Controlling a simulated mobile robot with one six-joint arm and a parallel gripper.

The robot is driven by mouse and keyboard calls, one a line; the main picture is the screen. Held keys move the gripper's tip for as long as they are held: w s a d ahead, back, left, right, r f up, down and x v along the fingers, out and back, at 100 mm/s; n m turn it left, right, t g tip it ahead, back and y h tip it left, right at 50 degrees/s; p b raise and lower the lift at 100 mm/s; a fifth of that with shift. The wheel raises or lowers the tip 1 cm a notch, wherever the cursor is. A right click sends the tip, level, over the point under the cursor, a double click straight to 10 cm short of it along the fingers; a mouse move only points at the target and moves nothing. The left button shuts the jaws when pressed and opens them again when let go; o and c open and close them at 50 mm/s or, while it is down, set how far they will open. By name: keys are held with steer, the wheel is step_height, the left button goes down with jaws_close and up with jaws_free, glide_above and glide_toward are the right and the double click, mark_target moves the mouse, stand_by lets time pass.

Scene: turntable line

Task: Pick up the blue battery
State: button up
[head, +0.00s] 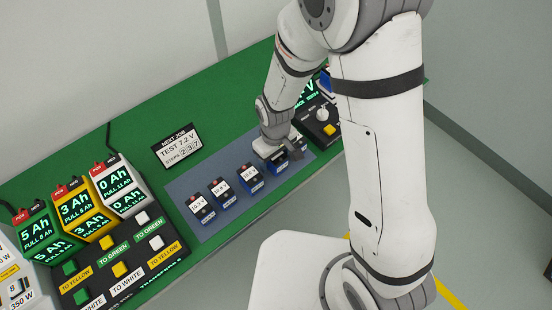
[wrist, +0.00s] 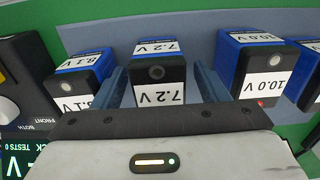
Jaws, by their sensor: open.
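Several blue batteries with black ends and white voltage labels stand in a row. In the wrist view, the blue battery marked 7.2 V (wrist: 158,73) sits between the fingers of my gripper (wrist: 161,82). The gripper is open, with one finger on each side of that battery; I cannot tell whether they touch it. The 8.1 V battery (wrist: 80,75) is left of the left finger, and the 10.0 V battery (wrist: 262,65) is right of the right finger. In the head view, my gripper (head: 280,152) is low over the right end of the row and partly hides the batteries there.
The batteries stand on a blue-grey mat (head: 212,231) on a green bench (head: 225,80). A sign (head: 177,146) reads TEST 7.2 V. A black tester (head: 322,125) is close on the right. Ah-marked units (head: 77,207) and a button panel (head: 118,255) stand at left.

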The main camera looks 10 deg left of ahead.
steer(key=c, duration=1.3)
